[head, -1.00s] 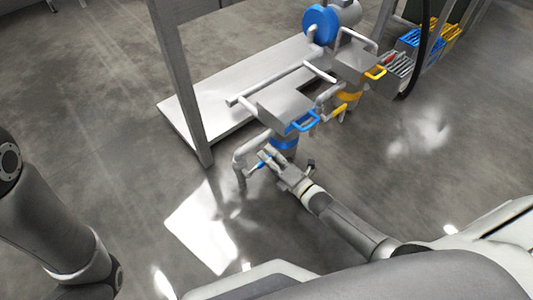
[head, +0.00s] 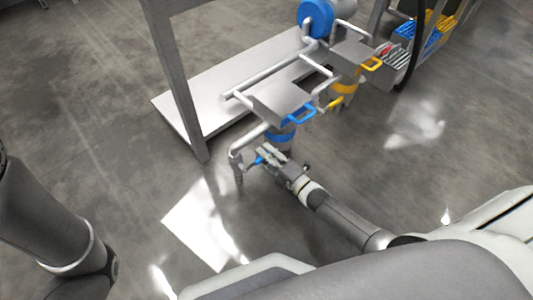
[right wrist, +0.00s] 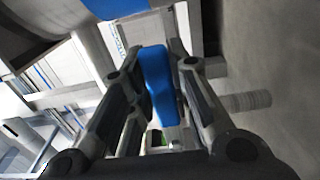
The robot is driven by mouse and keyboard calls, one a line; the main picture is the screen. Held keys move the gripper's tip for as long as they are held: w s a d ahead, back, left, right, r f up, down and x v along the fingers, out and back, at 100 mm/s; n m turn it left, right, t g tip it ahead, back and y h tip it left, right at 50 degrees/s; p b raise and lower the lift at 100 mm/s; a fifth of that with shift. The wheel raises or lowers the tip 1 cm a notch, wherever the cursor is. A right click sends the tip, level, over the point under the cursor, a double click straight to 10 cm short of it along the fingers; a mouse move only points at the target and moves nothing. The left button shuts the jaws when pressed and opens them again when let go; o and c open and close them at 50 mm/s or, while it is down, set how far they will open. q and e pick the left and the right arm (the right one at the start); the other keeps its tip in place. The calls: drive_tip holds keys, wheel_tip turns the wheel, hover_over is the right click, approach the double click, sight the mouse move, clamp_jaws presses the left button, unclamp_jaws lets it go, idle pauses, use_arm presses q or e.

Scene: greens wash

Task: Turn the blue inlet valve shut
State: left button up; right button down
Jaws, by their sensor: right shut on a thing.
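The blue inlet valve's handle (right wrist: 158,85) sits between the fingers of my right gripper (right wrist: 160,95) in the right wrist view. In the head view the right gripper (head: 266,158) is shut on this handle, of which a small blue end (head: 257,161) shows at the fingertips. The valve is on the grey pipe (head: 237,160) beside the blue-banded housing (head: 281,138). The valve body is mostly hidden by the gripper. My left arm shows at the left edge of the head view, but its gripper is out of view.
A yellow-banded unit (head: 344,88) and a blue round part (head: 316,18) are farther back. A metal platform (head: 190,92) with an upright post lies behind. The floor in front is clear.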

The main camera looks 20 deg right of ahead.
drive_tip(key=shift+f, duration=0.1)
drive_tip(key=c, duration=1.3)
unclamp_jaws()
drive_tip(key=v, duration=1.2)
